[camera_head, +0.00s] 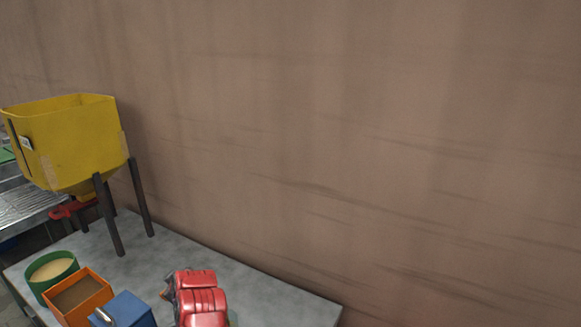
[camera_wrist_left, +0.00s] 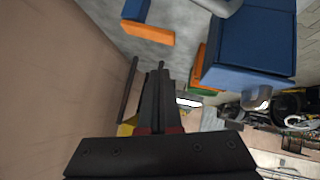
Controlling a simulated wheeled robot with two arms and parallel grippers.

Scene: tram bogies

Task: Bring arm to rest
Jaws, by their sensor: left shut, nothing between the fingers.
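My left gripper (camera_wrist_left: 158,95) shows in the left wrist view as two dark fingers, closed together with nothing between them. It is over the grey table (camera_wrist_left: 176,48) and apart from the large blue box (camera_wrist_left: 255,45) beside it. I cannot clearly make out this gripper in the head view. A red ribbed shape (camera_head: 202,300) stands at the bottom of the head view; I cannot tell whether it belongs to my arm. My right gripper is in neither view.
A yellow hopper (camera_head: 72,143) on dark legs stands at the table's far left. A green round container (camera_head: 50,272), an orange box (camera_head: 80,296) and the blue box (camera_head: 124,310) line the front. A brown wall (camera_head: 350,130) closes the back. The table's right end is bare.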

